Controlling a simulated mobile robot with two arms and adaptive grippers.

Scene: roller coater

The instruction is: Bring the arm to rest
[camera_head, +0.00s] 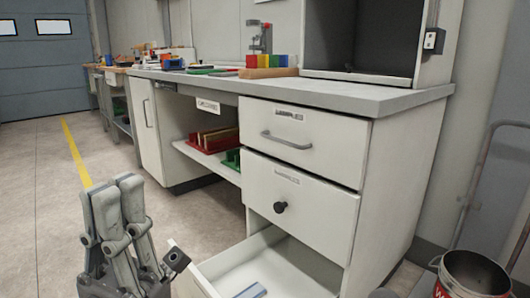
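My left gripper (116,186) is at the lower left of the head view, pointing up over the floor. Its two fingers stand side by side with their tips together, and nothing shows between them. It is in front of the cabinet and left of the open bottom drawer (215,268). A dark square piece (176,260) shows between the gripper and the drawer; I cannot tell what it belongs to. My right gripper does not show.
The white cabinet's upper drawer (308,140) and middle drawer (300,207) are shut. A flat grey-blue item (252,291) lies in the open drawer. A metal can (472,275) stands at the lower right. The floor (40,190) at the left is clear.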

